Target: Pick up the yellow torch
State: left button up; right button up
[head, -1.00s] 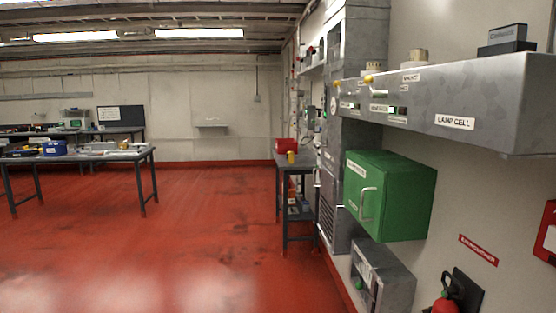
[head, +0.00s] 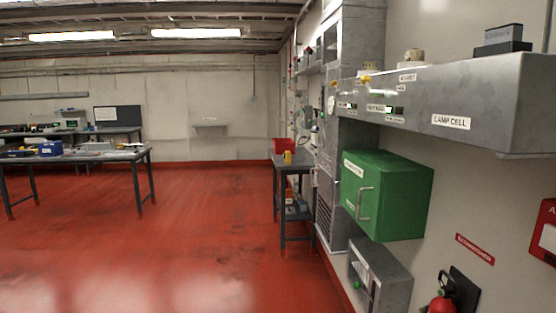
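A small yellow upright object (head: 287,157) stands on the near part of a narrow dark side table (head: 293,165) by the right wall. It is too small to tell whether it is the yellow torch. Neither of my grippers is in view.
A green wall cabinet (head: 395,195) juts out below the housing, with a grey metal box (head: 385,275) under it. A red fire extinguisher (head: 443,305) is at lower right. A workbench (head: 95,155) stands at left. The red floor (head: 200,225) between is open.

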aim_at(287, 155)
jog(key=i+u, duration=0.15)
jog(key=i, duration=4.65)
